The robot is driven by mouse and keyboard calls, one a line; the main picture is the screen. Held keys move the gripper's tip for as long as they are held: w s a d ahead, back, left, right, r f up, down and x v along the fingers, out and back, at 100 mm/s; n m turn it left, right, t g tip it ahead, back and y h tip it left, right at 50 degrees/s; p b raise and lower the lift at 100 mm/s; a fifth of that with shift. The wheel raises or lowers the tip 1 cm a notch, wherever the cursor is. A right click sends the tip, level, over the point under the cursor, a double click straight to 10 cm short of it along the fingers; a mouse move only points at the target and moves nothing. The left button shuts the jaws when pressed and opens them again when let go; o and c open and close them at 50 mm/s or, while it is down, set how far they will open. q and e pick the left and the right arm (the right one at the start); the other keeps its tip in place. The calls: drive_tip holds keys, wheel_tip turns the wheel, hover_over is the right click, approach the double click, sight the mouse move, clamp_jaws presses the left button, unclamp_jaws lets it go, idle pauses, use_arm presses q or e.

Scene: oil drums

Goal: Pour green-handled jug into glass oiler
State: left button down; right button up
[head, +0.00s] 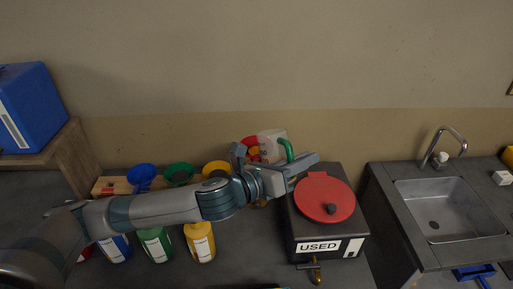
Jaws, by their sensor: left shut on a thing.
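The green-handled jug (270,145) has a pale translucent body and stands out near the wall, behind my left wrist. Its green handle (287,148) is on its right side, by my left gripper (301,165). My left gripper is shut on the jug, seemingly at the handle; the wrist and fingers hide the contact and the jug's lower part. I cannot make out the glass oiler; my left arm covers part of the bench. My right gripper is not in view.
A black USED tank (317,246) with a red lid (323,197) and front tap stands right of the gripper. Blue (142,173), green (179,172) and yellow (216,168) funnels sit behind my arm, with labelled bottles (201,243) in front. A sink (445,207) is at right.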

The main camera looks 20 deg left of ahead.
use_arm(q)
wheel_tip(320, 180, down, 8)
drive_tip(key=s+d+m+t+b, duration=0.1)
drive_tip(key=s+d+m+b, duration=0.1)
drive_tip(key=m, duration=0.3)
drive_tip(key=shift+s+d+r+b, duration=0.25)
drive_tip(key=shift+d+b, duration=0.1)
drive_tip(key=shift+b, duration=0.5)
wheel_tip(320, 180, up, 6)
drive_tip(key=p, duration=0.7)
drive_tip(key=shift+s, duration=0.1)
